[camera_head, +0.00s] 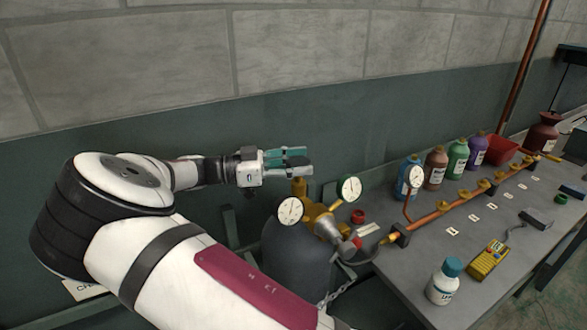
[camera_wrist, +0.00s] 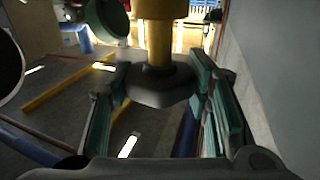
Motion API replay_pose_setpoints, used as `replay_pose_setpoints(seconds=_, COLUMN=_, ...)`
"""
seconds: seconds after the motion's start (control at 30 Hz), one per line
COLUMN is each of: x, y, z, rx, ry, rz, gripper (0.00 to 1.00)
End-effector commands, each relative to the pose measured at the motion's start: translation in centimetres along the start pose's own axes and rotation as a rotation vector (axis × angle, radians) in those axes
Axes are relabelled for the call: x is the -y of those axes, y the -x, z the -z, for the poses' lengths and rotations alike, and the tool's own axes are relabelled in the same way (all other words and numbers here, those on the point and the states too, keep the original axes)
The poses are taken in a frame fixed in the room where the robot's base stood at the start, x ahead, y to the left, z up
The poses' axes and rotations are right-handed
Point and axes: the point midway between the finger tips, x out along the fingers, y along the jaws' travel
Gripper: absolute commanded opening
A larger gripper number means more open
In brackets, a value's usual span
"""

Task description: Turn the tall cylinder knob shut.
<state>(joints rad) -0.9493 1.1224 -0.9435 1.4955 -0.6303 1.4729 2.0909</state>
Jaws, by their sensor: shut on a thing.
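The tall grey cylinder (camera_head: 292,252) stands at the near left end of the bench, with a brass valve stem (camera_head: 299,187) rising from its top. My gripper (camera_head: 290,163) reaches in from the left at the top of this stem. In the wrist view, the dark faceted knob (camera_wrist: 162,84) sits on the brass stem (camera_wrist: 159,45) between the teal fingers of my gripper (camera_wrist: 165,105). The gripper is shut on the knob. The fingers hide the knob in the head view. Its turn position cannot be told.
Two round gauges (camera_head: 290,210) and a silver regulator body (camera_head: 328,228) sit close by the valve. The bench (camera_head: 415,262) carries a copper manifold (camera_head: 440,215), several bottles, a yellow meter (camera_head: 487,260) and a white bottle (camera_head: 444,283). A wall (camera_head: 200,115) runs behind the arm.

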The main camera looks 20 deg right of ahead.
Motion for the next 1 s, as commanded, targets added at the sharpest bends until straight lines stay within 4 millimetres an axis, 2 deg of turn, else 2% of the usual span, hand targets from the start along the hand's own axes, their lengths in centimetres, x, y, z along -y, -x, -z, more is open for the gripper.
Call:
replay_pose_setpoints(seconds=0.03, x=0.43, y=0.04, z=-0.36, rx=0.001, ry=-0.002, rz=-0.027, gripper=0.17)
replay_pose_setpoints(seconds=0.3, x=0.25, y=0.00, z=-0.17, rx=0.001, ry=-0.001, rz=-0.135, gripper=0.17)
replay_pose_setpoints(seconds=0.83, x=0.08, y=-0.01, z=0.11, rx=-0.001, ry=-0.002, rz=-0.162, gripper=0.17)
replay_pose_setpoints(seconds=0.87, x=0.08, y=-0.01, z=0.12, rx=-0.001, ry=-0.002, rz=-0.162, gripper=0.49)
replay_pose_setpoints(seconds=0.93, x=0.08, y=-0.01, z=0.11, rx=0.000, ry=-0.002, rz=-0.162, gripper=0.65)
replay_pose_setpoints(seconds=1.0, x=0.08, y=-0.01, z=0.09, rx=0.000, ry=-0.001, rz=-0.162, gripper=0.66)
